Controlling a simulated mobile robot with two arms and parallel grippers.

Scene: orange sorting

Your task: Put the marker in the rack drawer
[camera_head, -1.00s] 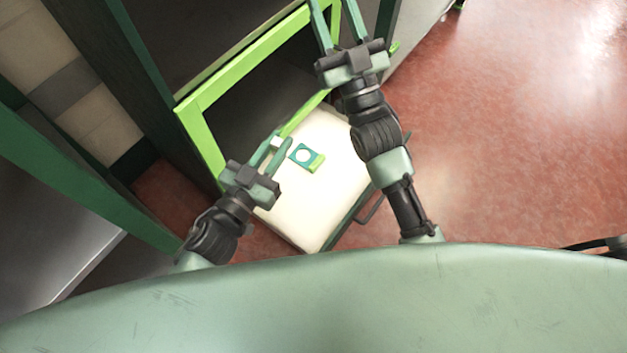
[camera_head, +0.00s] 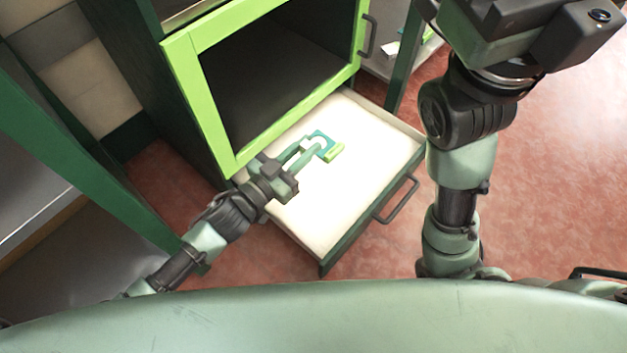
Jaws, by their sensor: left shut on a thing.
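My left gripper (camera_head: 306,149) is over the open, white-bottomed drawer (camera_head: 393,152) of the dark green rack (camera_head: 185,75). It is shut on a small pale thing (camera_head: 307,142), seemingly the marker; the fingers hide most of it. Right at the fingertips is a teal piece with a white disc (camera_head: 321,142) and a lime green block (camera_head: 334,153) beside it, in the drawer area. I cannot tell whether the held thing touches them or the drawer bottom. My right gripper's body (camera_head: 540,32) is at the top right; its fingers are out of view.
Above the drawer is a dark compartment with a lime green frame (camera_head: 208,108). The drawer's handle (camera_head: 396,199) sticks out at its front. A grey bench (camera_head: 50,262) stands at the left. The red floor (camera_head: 560,190) is clear at the right.

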